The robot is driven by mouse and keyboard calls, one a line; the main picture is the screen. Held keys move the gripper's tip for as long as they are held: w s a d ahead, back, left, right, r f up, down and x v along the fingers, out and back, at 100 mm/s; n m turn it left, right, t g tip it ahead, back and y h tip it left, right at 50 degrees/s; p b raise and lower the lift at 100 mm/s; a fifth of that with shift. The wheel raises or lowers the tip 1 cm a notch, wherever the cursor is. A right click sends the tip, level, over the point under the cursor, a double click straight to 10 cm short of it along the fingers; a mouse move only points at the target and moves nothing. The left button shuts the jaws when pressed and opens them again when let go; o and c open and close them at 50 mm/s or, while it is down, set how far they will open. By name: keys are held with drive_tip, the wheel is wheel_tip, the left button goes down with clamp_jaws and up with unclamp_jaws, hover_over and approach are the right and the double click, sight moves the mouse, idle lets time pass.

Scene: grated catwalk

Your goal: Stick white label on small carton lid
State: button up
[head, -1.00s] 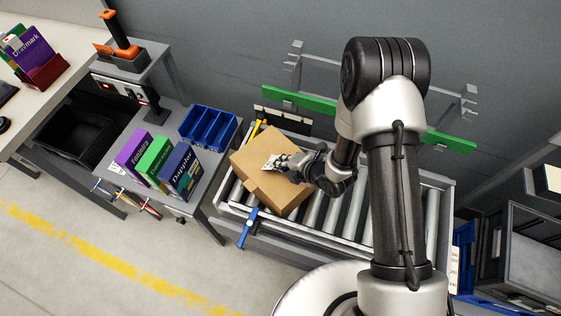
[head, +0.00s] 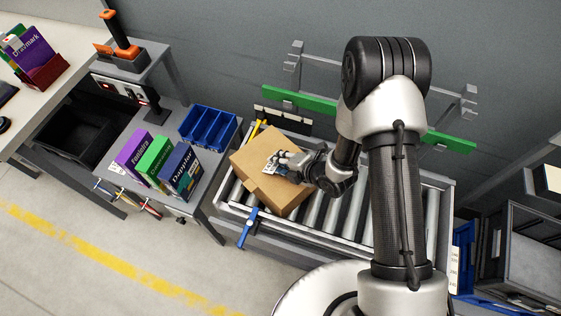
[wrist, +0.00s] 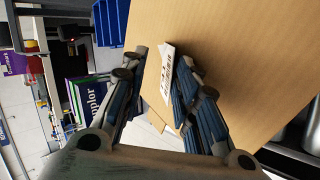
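The small brown carton (head: 254,146) sits closed and turned at an angle on the roller conveyor; its lid (wrist: 250,60) fills much of the wrist view. The white label (wrist: 167,75), with dark print, shows between my fingers against the lid. In the head view the label (head: 271,168) is near the middle of the lid, partly covered by my fingers. It looks flat on the lid, though I cannot tell whether its whole face touches.
The roller conveyor (head: 328,211) has bare rollers right of the carton. A blue clamp (head: 247,229) is at its front edge. Blue bins (head: 209,127) and several book-like boxes (head: 156,160) stand on the bench to the left. A green rail (head: 294,98) runs behind.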

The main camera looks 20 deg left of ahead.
drive_tip(key=p+v, duration=0.2)
drive_tip(key=v, duration=0.6)
idle(0.4)
wheel_tip(320, 180, up, 6)
drive_tip(key=p, duration=0.4)
drive_tip(key=shift+a, duration=0.1)
